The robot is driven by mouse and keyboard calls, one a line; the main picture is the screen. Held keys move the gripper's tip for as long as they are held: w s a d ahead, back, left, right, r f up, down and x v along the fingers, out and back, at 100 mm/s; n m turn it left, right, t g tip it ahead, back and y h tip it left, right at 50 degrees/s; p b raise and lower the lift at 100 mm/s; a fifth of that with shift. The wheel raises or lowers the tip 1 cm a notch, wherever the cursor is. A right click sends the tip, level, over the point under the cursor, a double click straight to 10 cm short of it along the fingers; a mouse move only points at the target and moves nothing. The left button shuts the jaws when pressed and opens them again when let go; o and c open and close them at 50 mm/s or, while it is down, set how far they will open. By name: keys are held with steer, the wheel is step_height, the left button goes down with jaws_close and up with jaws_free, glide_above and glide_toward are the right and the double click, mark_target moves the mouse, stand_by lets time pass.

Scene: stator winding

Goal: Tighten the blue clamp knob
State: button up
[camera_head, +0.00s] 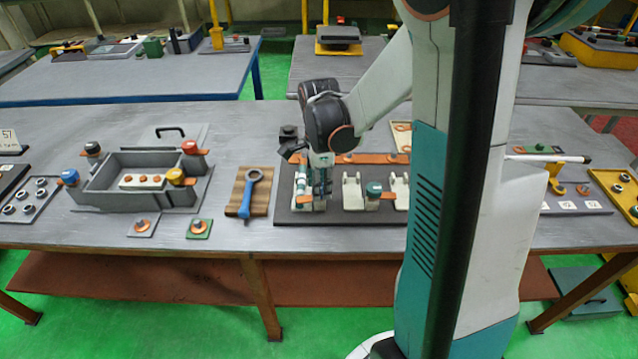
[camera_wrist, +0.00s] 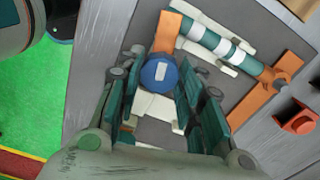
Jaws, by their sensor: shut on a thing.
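The blue clamp knob (camera_wrist: 158,75) shows from above in the wrist view, round with a white bar across its top. It sits on an orange strip over the dark mat. My gripper (camera_wrist: 160,92) has its teal finger pads on the left and right of the knob and is shut on it. In the head view my gripper (camera_head: 321,192) points straight down at the left part of the dark mat (camera_head: 340,217), and the held knob is hidden there behind the fingers.
A teal-and-white banded rod (camera_wrist: 222,47) lies close beside the knob, with a red knob (camera_wrist: 300,122) further right. In the head view, white blocks (camera_head: 352,188) and a teal knob (camera_head: 373,189) stand right of my gripper. A blue-handled wrench (camera_head: 247,200) lies left.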

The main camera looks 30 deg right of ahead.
steer(key=shift+w+d+m, duration=0.1)
steer(key=shift+m, duration=0.5)
steer(key=o, duration=1.1)
step_height(320, 180, up, 12)
steer(key=shift+r, duration=0.1)
stand_by(0.4)
